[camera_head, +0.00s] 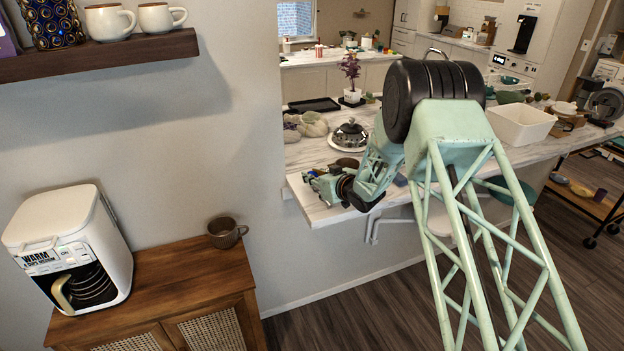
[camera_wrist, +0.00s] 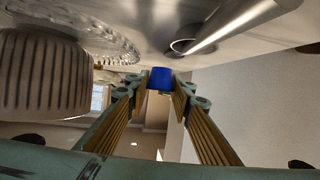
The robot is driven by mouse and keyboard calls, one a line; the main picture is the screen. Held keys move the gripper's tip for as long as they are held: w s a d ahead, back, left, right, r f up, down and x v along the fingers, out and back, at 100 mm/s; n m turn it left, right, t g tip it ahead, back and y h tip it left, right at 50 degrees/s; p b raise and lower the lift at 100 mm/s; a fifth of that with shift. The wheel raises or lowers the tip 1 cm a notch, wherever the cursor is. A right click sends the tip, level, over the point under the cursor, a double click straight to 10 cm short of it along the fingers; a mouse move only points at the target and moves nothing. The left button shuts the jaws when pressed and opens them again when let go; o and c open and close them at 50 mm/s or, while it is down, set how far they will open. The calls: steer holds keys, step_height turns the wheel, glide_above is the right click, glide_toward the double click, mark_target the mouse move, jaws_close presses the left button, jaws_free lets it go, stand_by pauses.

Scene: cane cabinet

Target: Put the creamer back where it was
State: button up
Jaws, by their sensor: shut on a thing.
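My gripper (camera_head: 312,178) is at the left end of the white marble counter (camera_head: 335,214), low over its top near the front edge. In the wrist view, my gripper (camera_wrist: 160,82) has its fingers closed on a small blue thing (camera_wrist: 160,76) between the tips. Only one face of it shows. I cannot tell for sure whether it is the creamer. A brown ribbed cup (camera_head: 226,232) stands on the wooden cabinet (camera_head: 180,268), apart from my gripper. Two white cups (camera_head: 110,22) stand on the wall shelf (camera_head: 100,54).
A silver dome on a plate (camera_head: 350,136) stands behind my gripper. Stones (camera_head: 312,124) and a black tray (camera_head: 314,105) lie farther back. A white coffee maker (camera_head: 70,248) stands on the cabinet. In the wrist view, a large ribbed thing (camera_wrist: 40,75) is close on the left.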

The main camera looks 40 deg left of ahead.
steer(key=shift+f, duration=0.7)
steer(key=shift+f, duration=0.15)
steer(key=o, duration=0.7)
steer(key=shift+r, duration=0.2)
steer(key=shift+v, duration=6)
steer(key=shift+w, duration=0.1)
